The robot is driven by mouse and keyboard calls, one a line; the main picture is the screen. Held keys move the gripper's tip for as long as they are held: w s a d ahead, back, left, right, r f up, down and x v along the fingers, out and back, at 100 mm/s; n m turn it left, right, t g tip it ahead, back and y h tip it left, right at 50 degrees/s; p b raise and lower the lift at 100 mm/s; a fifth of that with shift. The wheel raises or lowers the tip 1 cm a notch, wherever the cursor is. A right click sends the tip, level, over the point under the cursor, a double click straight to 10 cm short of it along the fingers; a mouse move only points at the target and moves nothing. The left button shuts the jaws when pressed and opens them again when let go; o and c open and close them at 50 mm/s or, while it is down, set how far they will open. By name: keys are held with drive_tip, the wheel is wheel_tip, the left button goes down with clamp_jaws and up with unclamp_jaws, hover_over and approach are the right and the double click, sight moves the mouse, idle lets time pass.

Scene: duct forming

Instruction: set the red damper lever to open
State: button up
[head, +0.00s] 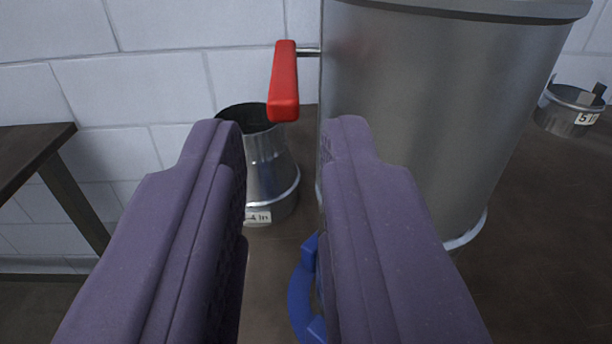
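The red damper lever (284,84) sits on a short metal shaft at the left side of a large grey metal duct (420,110). The lever hangs downward and points slightly toward me. My gripper (284,135) shows as two purple fingers spread apart, with nothing between them. In the picture the lever lies just above the gap between the fingertips. The fingers do not appear to touch it. The lower part of the duct is hidden behind the right finger.
A tapered metal duct piece (268,170) with a size label stands on the floor behind the gap. A blue ring-shaped part (301,295) lies below the duct. A short collar (568,110) sits at the right. A dark table (32,150) stands at the left, before a white block wall (140,90).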

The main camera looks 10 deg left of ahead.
sight(282, 112)
drive_tip(key=b+x, duration=0.1)
drive_tip(key=x, duration=0.6)
drive_tip(key=shift+w+a, duration=0.1)
drive_tip(key=shift+w, duration=0.2)
clamp_jaws()
